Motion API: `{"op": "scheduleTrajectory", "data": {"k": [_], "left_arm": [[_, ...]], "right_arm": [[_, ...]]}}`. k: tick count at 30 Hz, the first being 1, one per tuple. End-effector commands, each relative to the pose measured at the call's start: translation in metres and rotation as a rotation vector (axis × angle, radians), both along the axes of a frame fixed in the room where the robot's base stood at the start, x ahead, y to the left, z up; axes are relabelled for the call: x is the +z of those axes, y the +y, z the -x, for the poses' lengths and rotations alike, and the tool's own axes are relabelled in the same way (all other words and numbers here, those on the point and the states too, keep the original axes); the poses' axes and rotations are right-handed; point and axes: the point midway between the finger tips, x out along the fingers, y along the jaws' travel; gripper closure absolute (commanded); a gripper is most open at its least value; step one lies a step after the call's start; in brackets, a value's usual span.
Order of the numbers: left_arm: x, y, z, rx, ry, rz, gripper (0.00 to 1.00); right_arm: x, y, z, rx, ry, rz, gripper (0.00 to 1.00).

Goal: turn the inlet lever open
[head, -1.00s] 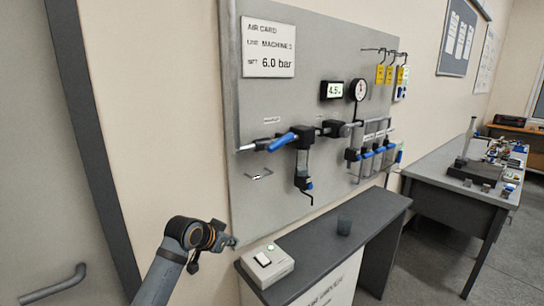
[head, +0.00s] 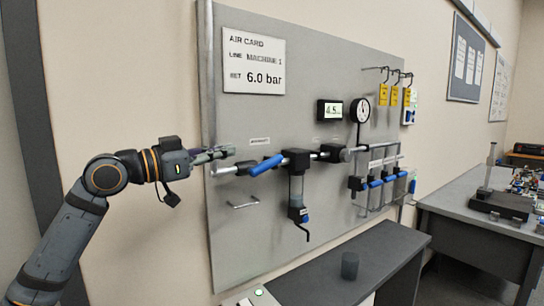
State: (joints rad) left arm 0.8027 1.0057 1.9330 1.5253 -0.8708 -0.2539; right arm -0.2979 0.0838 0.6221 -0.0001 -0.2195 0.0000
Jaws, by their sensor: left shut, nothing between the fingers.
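The inlet lever (head: 266,165) is a blue handle on the pipe at the left of the grey wall panel (head: 240,240). It slants down to the left, close along the pipe, with its black valve body near its lower end. My left gripper (head: 228,151) is shut and empty, at the panel's left edge. In the picture its fingertips are a little above and left of the lever, apart from it. My right gripper is out of view.
A filter bowl (head: 296,190) hangs from the pipe right of the lever. A gauge (head: 360,109), a display (head: 330,110) and several small blue-handled valves sit farther right. A workbench (head: 465,216) is at the right.

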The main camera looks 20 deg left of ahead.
Motion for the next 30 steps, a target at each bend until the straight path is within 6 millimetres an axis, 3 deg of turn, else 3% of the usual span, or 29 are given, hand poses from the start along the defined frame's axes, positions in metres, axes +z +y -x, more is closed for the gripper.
{"op": "scheduleTrajectory", "data": {"k": [8, 23, 25, 30], "left_arm": [[0.009, -0.003, -0.005, -0.004, -0.008, 0.009, 1.0], [0.018, -0.058, -0.08, -0.006, -0.004, 0.011, 1.0], [0.001, -0.058, -0.086, -0.002, -0.001, 0.005, 1.0], [-0.019, -0.058, -0.092, -0.002, -0.004, 0.005, 1.0]], "right_arm": [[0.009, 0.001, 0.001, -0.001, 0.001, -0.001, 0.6], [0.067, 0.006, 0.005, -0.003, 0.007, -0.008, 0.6], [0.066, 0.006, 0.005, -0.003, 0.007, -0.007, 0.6], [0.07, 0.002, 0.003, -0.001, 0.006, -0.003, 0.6]]}}
